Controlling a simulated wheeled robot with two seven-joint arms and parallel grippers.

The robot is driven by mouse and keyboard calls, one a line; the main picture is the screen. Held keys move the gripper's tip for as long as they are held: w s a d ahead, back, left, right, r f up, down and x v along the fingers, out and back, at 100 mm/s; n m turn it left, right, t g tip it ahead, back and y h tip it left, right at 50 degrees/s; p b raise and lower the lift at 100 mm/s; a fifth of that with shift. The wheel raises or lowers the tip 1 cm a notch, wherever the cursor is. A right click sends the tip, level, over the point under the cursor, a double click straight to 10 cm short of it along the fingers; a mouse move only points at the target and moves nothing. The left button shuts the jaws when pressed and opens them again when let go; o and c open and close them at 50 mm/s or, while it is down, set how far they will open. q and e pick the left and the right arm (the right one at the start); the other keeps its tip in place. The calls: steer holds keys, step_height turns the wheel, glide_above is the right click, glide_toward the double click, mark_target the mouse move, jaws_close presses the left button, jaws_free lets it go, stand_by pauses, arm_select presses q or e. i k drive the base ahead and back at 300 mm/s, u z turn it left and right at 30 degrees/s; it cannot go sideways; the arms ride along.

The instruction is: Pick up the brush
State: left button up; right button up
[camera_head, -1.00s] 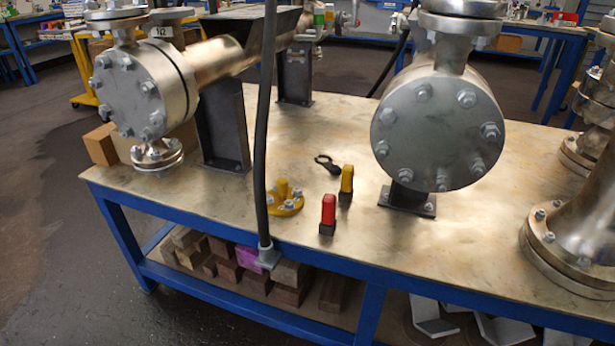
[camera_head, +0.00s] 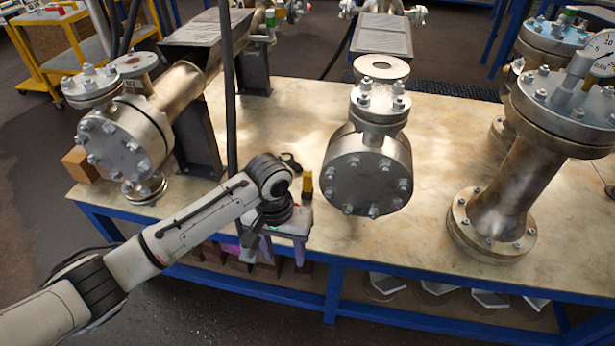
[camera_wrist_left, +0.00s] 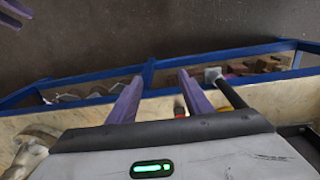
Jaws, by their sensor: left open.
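A small upright yellow piece with a dark base (camera_head: 307,184) stands on the table beside my left wrist. A red piece (camera_head: 306,199) shows as a sliver just in front of it, mostly hidden by my arm; red also shows in the left wrist view (camera_wrist_left: 179,103) beside one finger. These may be brushes; I cannot tell which one is the brush. My left gripper (camera_head: 275,252) is at the table's front edge, purple fingers apart and pointing down.
A thin dark upright pole (camera_head: 228,100) stands close beside my left forearm. A flanged vessel (camera_head: 366,180) stands right of the yellow piece, another (camera_head: 125,140) at the left. A dark ring-ended tool (camera_head: 291,161) lies behind my wrist.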

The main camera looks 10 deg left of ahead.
mark_target(306, 193)
steer(key=z, duration=0.05)
steer(key=i, duration=1)
steer(key=u, duration=0.05)
